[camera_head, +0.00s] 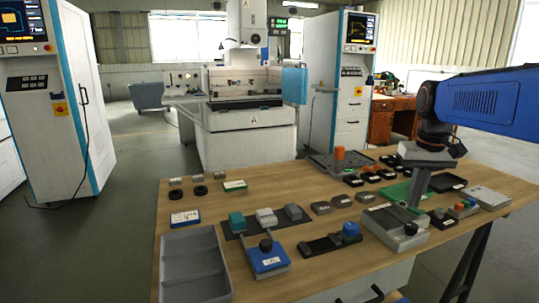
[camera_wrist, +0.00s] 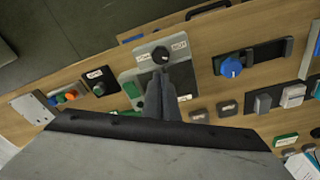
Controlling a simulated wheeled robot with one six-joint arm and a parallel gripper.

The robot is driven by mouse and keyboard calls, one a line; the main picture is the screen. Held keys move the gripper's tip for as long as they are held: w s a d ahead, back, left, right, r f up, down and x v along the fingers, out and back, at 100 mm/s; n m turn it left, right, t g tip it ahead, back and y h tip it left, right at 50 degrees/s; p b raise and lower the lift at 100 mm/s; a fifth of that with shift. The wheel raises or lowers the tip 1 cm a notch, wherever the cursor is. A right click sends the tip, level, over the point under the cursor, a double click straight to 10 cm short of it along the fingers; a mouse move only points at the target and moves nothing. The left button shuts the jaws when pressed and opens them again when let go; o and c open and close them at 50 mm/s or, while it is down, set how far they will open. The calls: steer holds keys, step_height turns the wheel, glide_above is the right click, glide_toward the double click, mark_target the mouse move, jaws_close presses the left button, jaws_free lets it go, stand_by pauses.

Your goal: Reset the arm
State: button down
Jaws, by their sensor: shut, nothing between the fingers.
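My arm comes in from the right in the head view, blue with a black wrist. My gripper (camera_head: 415,207) points down over the right part of the wooden table (camera_head: 330,278). In the wrist view my gripper (camera_wrist: 165,75) has its two grey fingers together with nothing between them. The fingertips are close to a grey plate with a black knob (camera_wrist: 160,55) and small white labels. The same plate (camera_head: 380,222) lies under the fingers in the head view. I cannot tell whether the fingertips touch it.
A grey divided tray (camera_head: 165,276) is at the table's front left. A blue block with a black knob (camera_head: 268,262) and a black bar with a blue knob (camera_head: 330,243) lie near the front. Several small blocks and parts crowd the right. White machines (camera_head: 245,140) stand behind the table.

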steer(key=s+a+f+t, duration=0.1)
steer(key=s+a+f, duration=0.2)
steer(key=s, duration=0.4)
steer(key=s+a+f+n+t, duration=0.1)
steer(key=s+a+f, duration=0.2)
steer(key=s+f, duration=0.3)
steer(key=s+a+f+t, duration=0.1)
steer(key=s+a+f, duration=0.2)
steer(key=s+f, duration=0.2)
steer(key=shift+s+a, duration=0.15)
steer(key=shift+s, duration=1.7)
